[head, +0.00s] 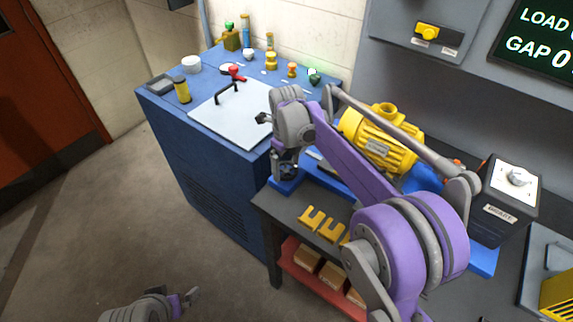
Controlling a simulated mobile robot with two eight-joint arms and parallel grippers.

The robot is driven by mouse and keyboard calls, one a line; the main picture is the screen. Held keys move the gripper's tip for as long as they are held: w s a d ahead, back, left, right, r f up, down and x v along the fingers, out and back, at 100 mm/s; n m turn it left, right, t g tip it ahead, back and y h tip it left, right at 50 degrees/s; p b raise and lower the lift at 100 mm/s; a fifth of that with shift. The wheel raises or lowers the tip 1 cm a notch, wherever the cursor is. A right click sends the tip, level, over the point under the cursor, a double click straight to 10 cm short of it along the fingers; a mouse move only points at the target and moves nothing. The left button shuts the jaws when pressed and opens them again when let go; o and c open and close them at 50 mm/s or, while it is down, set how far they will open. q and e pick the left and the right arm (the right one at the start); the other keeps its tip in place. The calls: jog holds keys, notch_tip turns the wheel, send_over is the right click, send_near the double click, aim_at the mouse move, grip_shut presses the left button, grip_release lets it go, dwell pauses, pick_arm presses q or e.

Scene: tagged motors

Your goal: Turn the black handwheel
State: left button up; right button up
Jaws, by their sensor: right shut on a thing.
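My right gripper (285,168) points down at the left end of a blue base (285,187) on the dark bench. It is shut on a dark thing there, mostly hidden by the hand. This is likely the black handwheel, but its rim and turn angle cannot be made out. A yellow motor (378,143) stands on the blue base, partly behind my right arm. My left gripper (190,297) is low at the bottom left over the floor, far from the bench. Its jaw opening is unclear.
A blue cabinet (190,160) stands left of the bench, with a white plate (225,118), a yellow cylinder (182,90) and several small fittings on top. Yellow slotted pieces (323,225) lie at the bench's front. A knob box (508,190) stands right. The floor at left is clear.

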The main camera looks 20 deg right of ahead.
aim_at(287, 170)
jog(key=o, duration=1)
notch_tip(287, 170, up, 11)
jog(key=shift+p, duration=0.35)
jog(key=shift+f, duration=0.1)
